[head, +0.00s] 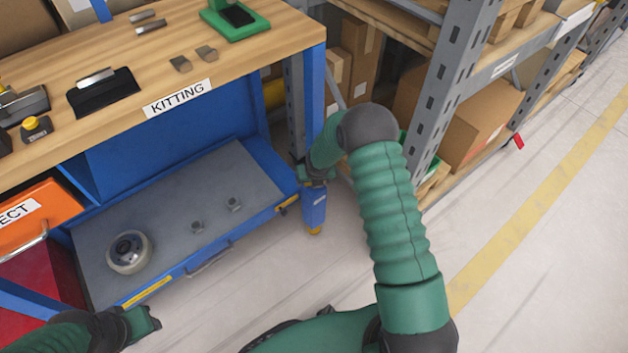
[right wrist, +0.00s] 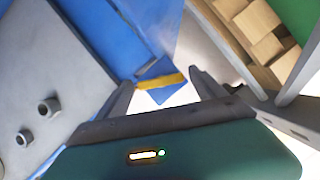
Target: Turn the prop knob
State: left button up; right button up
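I cannot clearly make out a prop knob. A blue bench leg (head: 314,205) with a yellow foot stands at the front right corner of the bench, and a small brass-coloured part (head: 288,205) sits on the lower shelf's edge beside it. My right gripper (head: 308,178) is just above the leg, partly hidden by my own arm. In the right wrist view its two fingers (right wrist: 160,88) are spread apart, and a yellow band (right wrist: 160,83) on a blue part shows beyond them. Nothing is visibly held. My left gripper (head: 148,322) is low at the left, apart from the shelf; its opening is unclear.
The workbench top (head: 250,45) bears a green fixture (head: 235,18), black trays and metal blocks. The grey lower shelf (head: 170,215) holds a round wheel-like part (head: 130,252) and two small nuts. A grey rack (head: 455,80) with cartons stands close right of my right arm. Floor in front is clear.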

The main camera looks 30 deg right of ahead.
jog(key=c, duration=1.1)
jog(key=shift+c, duration=0.2)
jog(key=shift+m, duration=0.3)
